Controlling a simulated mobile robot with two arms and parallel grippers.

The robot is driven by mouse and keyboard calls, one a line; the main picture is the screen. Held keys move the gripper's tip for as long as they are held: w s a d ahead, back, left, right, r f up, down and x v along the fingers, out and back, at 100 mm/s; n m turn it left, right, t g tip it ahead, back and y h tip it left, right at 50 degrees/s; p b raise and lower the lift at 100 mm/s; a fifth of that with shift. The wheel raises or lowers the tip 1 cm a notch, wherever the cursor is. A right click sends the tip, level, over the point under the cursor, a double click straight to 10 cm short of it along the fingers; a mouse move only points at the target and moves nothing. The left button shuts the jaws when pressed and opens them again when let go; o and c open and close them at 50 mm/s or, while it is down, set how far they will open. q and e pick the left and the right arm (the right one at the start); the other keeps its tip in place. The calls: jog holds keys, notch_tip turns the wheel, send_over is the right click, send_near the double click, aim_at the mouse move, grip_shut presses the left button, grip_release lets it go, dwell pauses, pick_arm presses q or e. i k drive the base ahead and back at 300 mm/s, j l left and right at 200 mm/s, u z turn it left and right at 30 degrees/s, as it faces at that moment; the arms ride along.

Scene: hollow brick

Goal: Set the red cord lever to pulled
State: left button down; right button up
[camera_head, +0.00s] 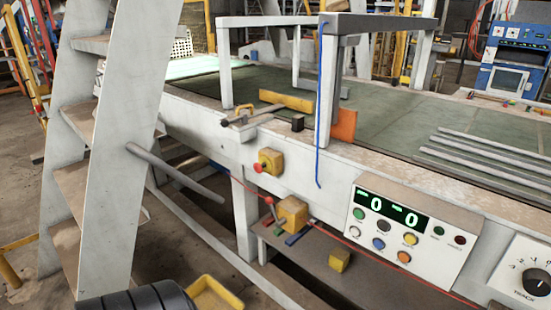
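A thin red cord (370,251) runs along the front of the white machine. It passes a yellow box (293,212) on the lower front side. A short lever with a red ball tip (269,201) stands out from the left of this box, its tip up and to the left. Above it, a second yellow box (271,161) carries a red knob (259,168). I cannot tell from this view whether the lever counts as pulled.
A control panel (415,224) with coloured buttons is right of the lever. A white stair frame (122,130) stands at left. A blue cord (320,110) hangs above. A dark ribbed cylinder (138,302) and a yellow tray (213,293) are at the bottom edge.

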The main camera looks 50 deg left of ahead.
aim_at(269, 201)
jog(key=u, duration=1.65)
jog(key=j, duration=0.1)
jog(key=i+u, duration=0.05)
